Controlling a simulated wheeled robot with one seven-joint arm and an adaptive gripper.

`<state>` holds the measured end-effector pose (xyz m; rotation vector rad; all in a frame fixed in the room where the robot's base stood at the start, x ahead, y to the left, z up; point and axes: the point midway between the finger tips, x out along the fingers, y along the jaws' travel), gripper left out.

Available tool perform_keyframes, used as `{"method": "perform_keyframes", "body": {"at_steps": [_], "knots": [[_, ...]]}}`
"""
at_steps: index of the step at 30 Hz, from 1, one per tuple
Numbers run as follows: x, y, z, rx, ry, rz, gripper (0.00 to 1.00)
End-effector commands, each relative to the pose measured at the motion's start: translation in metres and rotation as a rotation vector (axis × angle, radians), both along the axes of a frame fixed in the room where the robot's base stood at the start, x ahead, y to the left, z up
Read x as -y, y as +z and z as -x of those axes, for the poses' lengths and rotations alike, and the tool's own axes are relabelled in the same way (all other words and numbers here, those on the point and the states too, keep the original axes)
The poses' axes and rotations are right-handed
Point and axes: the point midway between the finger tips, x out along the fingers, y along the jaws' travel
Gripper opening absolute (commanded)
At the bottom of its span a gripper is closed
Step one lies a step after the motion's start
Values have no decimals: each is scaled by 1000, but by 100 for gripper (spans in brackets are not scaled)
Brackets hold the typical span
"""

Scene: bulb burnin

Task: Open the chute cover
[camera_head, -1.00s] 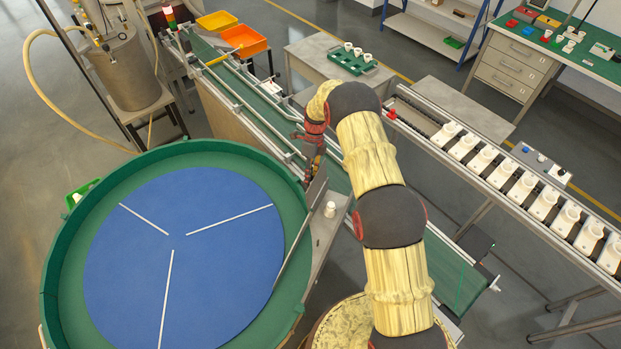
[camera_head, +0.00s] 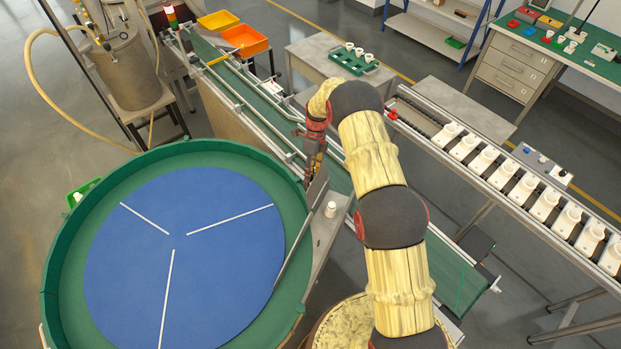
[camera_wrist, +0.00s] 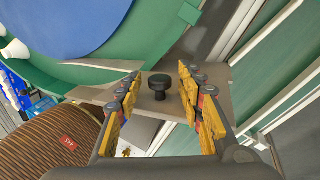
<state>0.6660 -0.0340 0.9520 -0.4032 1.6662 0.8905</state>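A black knob (camera_wrist: 158,85) stands on a flat grey plate (camera_wrist: 235,92) in the wrist view; the plate looks like the chute cover. My gripper (camera_wrist: 160,78) is open, with its yellow-padded fingers on either side of the knob and visible gaps to both. I cannot tell how far down the fingers reach. In the head view my gripper (camera_head: 313,160) points down between the round table and the conveyor, above a grey chute (camera_head: 322,228). The knob cannot be made out there.
A blue turntable (camera_head: 190,260) with a green rim fills the left. A green conveyor (camera_head: 235,75) runs behind my gripper. A small white piece (camera_head: 331,209) stands on the chute's right side. A rail of white holders (camera_head: 520,190) lies to the right.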

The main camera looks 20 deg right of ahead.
Motion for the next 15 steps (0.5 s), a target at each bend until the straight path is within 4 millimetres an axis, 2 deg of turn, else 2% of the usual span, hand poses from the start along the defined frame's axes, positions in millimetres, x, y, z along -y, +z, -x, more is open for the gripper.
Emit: {"method": "perform_keyframes", "body": {"at_steps": [9,15], "knots": [[13,60,-20,4,0,1,38],[18,89,-29,4,0,1,38]]}}
